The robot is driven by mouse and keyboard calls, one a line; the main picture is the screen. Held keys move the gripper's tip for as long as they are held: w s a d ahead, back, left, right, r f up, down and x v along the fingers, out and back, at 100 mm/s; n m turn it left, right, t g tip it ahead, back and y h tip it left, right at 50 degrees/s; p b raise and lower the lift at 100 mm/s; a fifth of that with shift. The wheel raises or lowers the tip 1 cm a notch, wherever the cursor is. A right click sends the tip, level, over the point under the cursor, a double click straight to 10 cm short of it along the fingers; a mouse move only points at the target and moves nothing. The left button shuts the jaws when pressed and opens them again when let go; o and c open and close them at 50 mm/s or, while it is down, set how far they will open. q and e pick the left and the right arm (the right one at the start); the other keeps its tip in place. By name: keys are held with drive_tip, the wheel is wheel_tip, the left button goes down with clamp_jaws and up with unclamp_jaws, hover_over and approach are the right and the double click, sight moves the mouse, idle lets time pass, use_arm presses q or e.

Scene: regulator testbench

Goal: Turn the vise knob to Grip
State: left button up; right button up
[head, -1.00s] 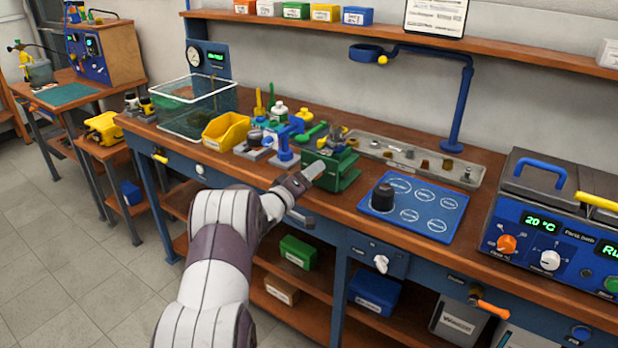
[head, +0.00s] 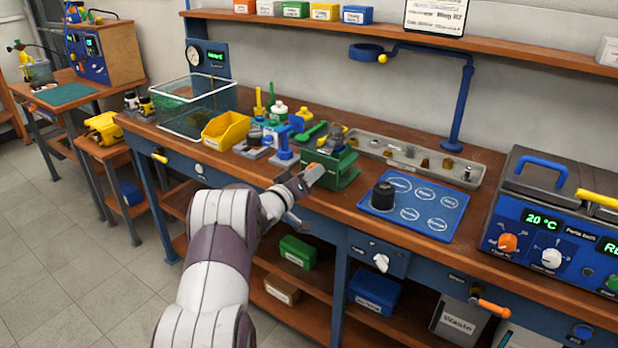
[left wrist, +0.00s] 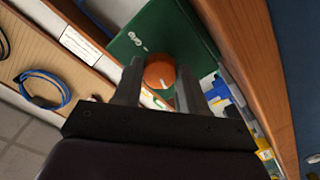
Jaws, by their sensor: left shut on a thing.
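The green vise (head: 346,172) stands at the front edge of the bench in the head view. Its green face (left wrist: 152,30) fills the upper middle of the left wrist view, with small white markings on it. The round orange vise knob (left wrist: 160,69) sits on that face, with a white pointer line at its lower edge. My left gripper (head: 312,174) is at the front of the vise. In the left wrist view its two fingers (left wrist: 159,82) are on either side of the knob, shut on it. My right gripper is out of view.
A blue mat (head: 445,209) with a dark knob (head: 383,196) lies right of the vise. Behind it is a grey tray (head: 430,158) of small parts. A yellow bin (head: 226,131) and small tools stand to the left. Below are shelves with a green box (head: 298,252).

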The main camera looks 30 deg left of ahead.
use_arm(q)
drive_tip(key=m+b, duration=0.1)
drive_tip(key=m, duration=0.3)
drive_tip(key=shift+f+m+b, duration=0.2)
drive_tip(key=shift+m+b, duration=0.1)
drive_tip(key=shift+b, duration=0.1)
drive_tip(key=m+b, duration=0.2)
drive_tip(key=m, duration=0.1)
drive_tip(key=shift+m, duration=0.3)
drive_tip(key=m+b, duration=0.2)
drive_tip(key=m, duration=0.1)
drive_tip(key=shift+f+m, duration=0.1)
drive_tip(key=shift+m, duration=0.2)
drive_tip(key=m+b, duration=0.3)
drive_tip(key=m, duration=0.1)
drive_tip(key=shift+m+b, duration=0.3)
drive_tip(key=shift+b, duration=0.05)
drive_tip(key=m+b, duration=0.3)
drive_tip(key=m, duration=0.1)
drive_tip(key=shift+a, duration=0.1)
drive_tip(key=m+b, duration=0.3)
drive_tip(key=m, duration=0.1)
drive_tip(key=m+b, duration=0.4)
drive_tip(key=m, duration=0.1)
drive_tip(key=shift+r+m+b, duration=0.25)
drive_tip(key=shift+m+b, duration=0.7)
drive_tip(key=shift+m, duration=0.45)
